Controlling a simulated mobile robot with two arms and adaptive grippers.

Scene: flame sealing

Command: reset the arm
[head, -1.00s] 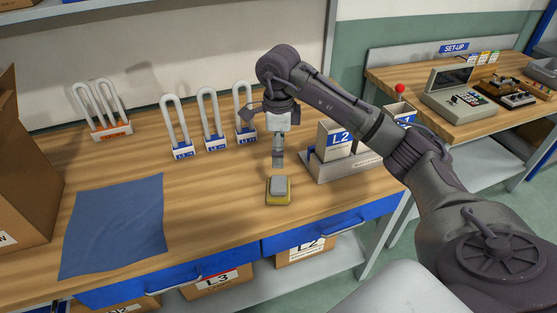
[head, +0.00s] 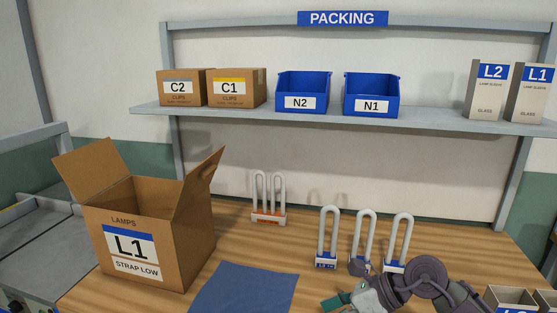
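My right arm comes in at the bottom right of the head view. Its gripper (head: 350,300) is low at the bottom edge, in front of the white U-shaped lamps with blue bases, near the right end of the blue mat (head: 243,288). The fingers are small and partly cut off, so I cannot tell whether they are open or shut. My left gripper is not in view.
An open L1 lamp carton (head: 192,240) stands on the left of the bench. White lamps (head: 328,232) with blue bases stand behind my gripper, and lamps on an orange base (head: 268,198) stand farther back. The shelf (head: 430,118) above holds bins and boxes.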

